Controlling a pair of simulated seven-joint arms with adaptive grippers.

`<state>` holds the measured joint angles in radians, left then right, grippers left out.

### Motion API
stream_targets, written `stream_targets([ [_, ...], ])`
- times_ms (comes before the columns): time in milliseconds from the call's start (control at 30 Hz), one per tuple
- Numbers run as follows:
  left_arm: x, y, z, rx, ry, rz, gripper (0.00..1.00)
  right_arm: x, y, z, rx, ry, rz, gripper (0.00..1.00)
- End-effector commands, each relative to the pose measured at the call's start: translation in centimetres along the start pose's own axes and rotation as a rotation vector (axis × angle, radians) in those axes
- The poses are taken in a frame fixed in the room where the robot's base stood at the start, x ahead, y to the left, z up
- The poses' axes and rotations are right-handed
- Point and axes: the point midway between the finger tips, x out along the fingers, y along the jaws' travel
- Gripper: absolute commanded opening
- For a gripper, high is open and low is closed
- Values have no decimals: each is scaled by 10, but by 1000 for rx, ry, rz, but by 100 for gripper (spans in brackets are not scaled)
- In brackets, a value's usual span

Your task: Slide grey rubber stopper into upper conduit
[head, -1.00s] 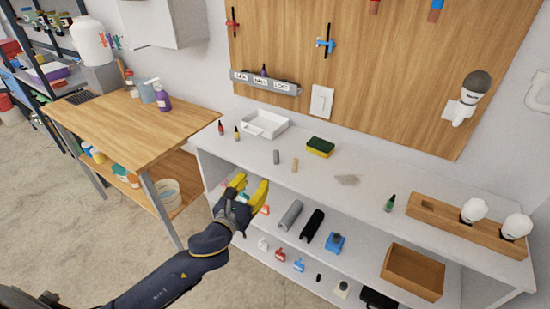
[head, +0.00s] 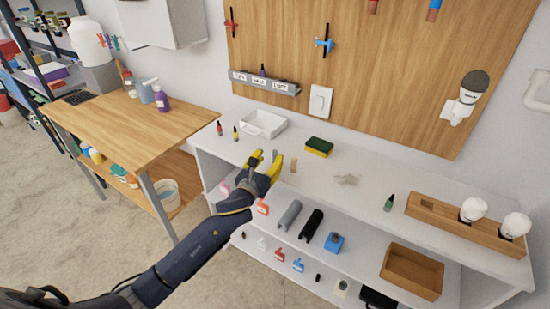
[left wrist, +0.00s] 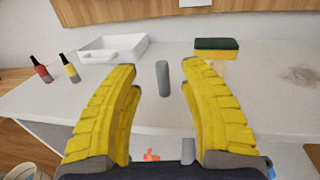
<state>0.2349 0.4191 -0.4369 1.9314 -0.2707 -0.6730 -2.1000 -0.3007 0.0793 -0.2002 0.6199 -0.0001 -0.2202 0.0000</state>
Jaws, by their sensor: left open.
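The grey rubber stopper (head: 275,154) stands upright on the white bench top, partly hidden behind my left gripper in the head view. It shows fully in the left wrist view (left wrist: 162,78), centred between the two fingers and a little beyond them. My left gripper (head: 266,161) is open and empty, with yellow ribbed fingers over the bench's front part. A white pipe (head: 538,90) is on the wall at the far right; I cannot tell whether it is the upper conduit. My right gripper is not in view.
A tan stopper (head: 294,165) stands just right of the grey one. A green and yellow sponge (head: 319,147), a white tray (head: 263,125) and small red and yellow bottles (left wrist: 69,68) are behind and left. A wooden holder (head: 440,217) stands right. The bench middle is mostly clear.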

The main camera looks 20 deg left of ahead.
Motion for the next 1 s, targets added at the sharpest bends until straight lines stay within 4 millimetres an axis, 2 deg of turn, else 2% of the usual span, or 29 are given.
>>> stream_targets([
  [200,27,-2,-1,-2,0,2,43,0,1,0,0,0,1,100],
  [400,45,-2,-1,-1,0,1,43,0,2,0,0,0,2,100],
  [767,48,-2,-1,1,0,1,45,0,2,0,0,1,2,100],
  [1000,48,-2,-1,0,0,1,17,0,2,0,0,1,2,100],
])
